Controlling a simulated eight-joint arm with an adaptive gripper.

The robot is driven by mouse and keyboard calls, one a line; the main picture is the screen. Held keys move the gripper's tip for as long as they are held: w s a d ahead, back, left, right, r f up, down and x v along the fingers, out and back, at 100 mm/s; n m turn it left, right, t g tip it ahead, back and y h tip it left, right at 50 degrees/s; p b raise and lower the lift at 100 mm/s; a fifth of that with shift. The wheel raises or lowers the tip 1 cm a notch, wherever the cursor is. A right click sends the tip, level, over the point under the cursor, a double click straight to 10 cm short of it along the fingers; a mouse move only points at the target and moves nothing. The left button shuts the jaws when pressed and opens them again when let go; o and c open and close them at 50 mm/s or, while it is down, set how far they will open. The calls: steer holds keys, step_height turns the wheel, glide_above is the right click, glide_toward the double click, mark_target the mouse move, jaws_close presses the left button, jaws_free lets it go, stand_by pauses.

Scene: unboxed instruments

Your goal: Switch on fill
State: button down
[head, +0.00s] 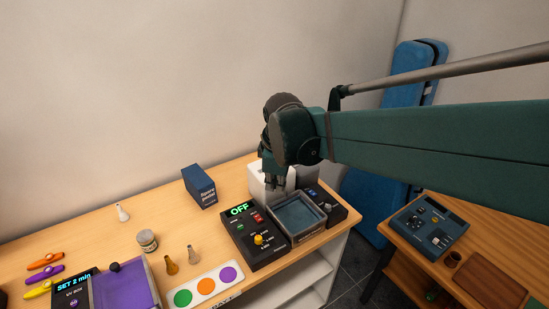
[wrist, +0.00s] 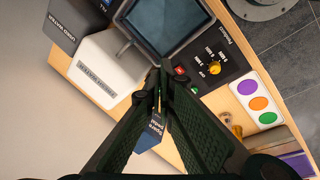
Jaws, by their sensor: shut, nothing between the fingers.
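A black control box (head: 254,241) shows a green "OFF" display, a yellow knob (head: 258,239), and small red and green buttons. It also shows in the wrist view (wrist: 222,66), with the yellow knob (wrist: 214,68). A grey-rimmed basin (head: 312,232) stands to its right; the wrist view shows its rim (wrist: 205,35). Right of the basin is a small dark box (head: 336,210) with a blue mark.
A white block (head: 264,178) stands close under my gripper. A blue carton (head: 199,186), a jar (head: 147,240) and a colour-dot plate (head: 206,286) lie left. A blue-grey instrument (head: 428,226) sits on the separate right table. The rear left bench is mostly clear.

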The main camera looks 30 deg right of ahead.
steer(key=w+d+r+n+g+p, duration=0.2)
steer(key=w+d+n+p, duration=0.15)
steer(key=d+p, duration=0.4)
steer(key=n+g+y+p, duration=0.1)
steer(key=n+g+p, duration=0.1)
steer(key=n+p, duration=0.3)
glide_above(315, 197)
steer(key=w, duration=0.2)
steer(key=shift+f, duration=0.65)
steer(key=shift+w+d+n+b, duration=0.1)
steer(key=shift+n+b, duration=0.15)
steer(key=shift+b, duration=0.2)
steer(key=shift+f, duration=0.15)
steer(key=shift+s+f+p, duration=0.1)
steer(key=shift+s+f, duration=0.2)
steer(key=shift+f, duration=2)
steer(key=shift+s+f+p, duration=0.1)
steer(key=shift+s+f, duration=0.15)
steer(key=shift+f, duration=2)
steer(key=shift+s+f+p, duration=0.1)
steer(key=shift+s+f, duration=0.2)
steer(key=shift+f, duration=2)
steer(key=shift+f, duration=0.15)
